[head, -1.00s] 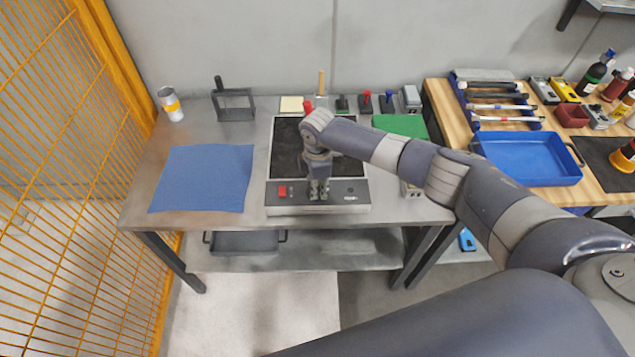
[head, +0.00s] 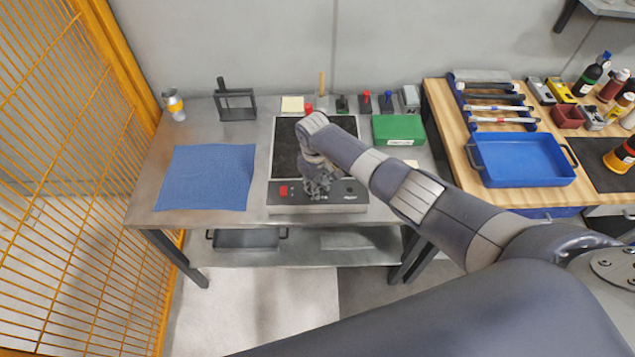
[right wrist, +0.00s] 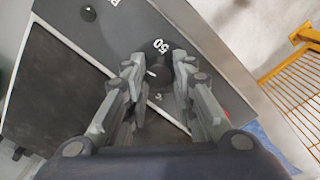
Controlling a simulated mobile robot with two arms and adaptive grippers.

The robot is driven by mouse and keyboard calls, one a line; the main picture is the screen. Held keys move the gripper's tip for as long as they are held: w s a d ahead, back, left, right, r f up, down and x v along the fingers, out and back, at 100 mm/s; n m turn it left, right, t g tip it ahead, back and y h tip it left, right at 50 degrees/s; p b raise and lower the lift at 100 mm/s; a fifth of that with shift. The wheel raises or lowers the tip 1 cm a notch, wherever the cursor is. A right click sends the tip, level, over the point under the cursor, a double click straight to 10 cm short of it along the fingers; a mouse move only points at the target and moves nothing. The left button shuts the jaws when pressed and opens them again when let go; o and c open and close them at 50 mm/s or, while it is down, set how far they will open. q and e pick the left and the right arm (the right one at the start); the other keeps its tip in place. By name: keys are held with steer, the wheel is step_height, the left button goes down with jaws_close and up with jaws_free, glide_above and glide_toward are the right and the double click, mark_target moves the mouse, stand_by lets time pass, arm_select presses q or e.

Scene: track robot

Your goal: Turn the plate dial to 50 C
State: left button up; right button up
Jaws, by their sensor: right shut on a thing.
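The hot plate has a black square top (head: 286,150) and a grey front panel (head: 282,208) with a red switch. Its dial (right wrist: 158,76) is a dark round knob in the right wrist view, with a small white mark on its left side. A white "50" (right wrist: 163,46) is printed just above the knob there; I cannot tell whether the mark lines up with it. My right gripper (head: 318,190) is at the front panel, shut on the dial. In the right wrist view its fingers (right wrist: 160,85) flank the knob and partly hide it. My left gripper is out of view.
A second knob (right wrist: 88,13) shows on the panel. A blue mat (head: 205,178) lies left of the plate and a green box (head: 398,129) stands right of it. Bottles and a blue tray (head: 524,160) are on the wooden bench. An orange mesh fence (head: 60,190) bounds the left.

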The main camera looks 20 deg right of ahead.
steer(key=m, duration=0.3)
steer(key=m+p, duration=0.1)
steer(key=m, duration=0.2)
steer(key=shift+w+a+r+m, duration=0.1)
steer(key=shift+w+m, duration=0.05)
steer(key=shift+m, duration=0.15)
jaws_close()
steer(key=m, duration=0.5)
steer(key=shift+w+m, duration=0.1)
steer(key=shift+m, duration=0.3)
steer(key=o, duration=1)
jaws_free()
steer(key=shift+o, duration=0.4)
steer(key=shift+g, duration=0.3)
step_height(320, 180, up, 12)
steer(key=shift+a, duration=0.15)
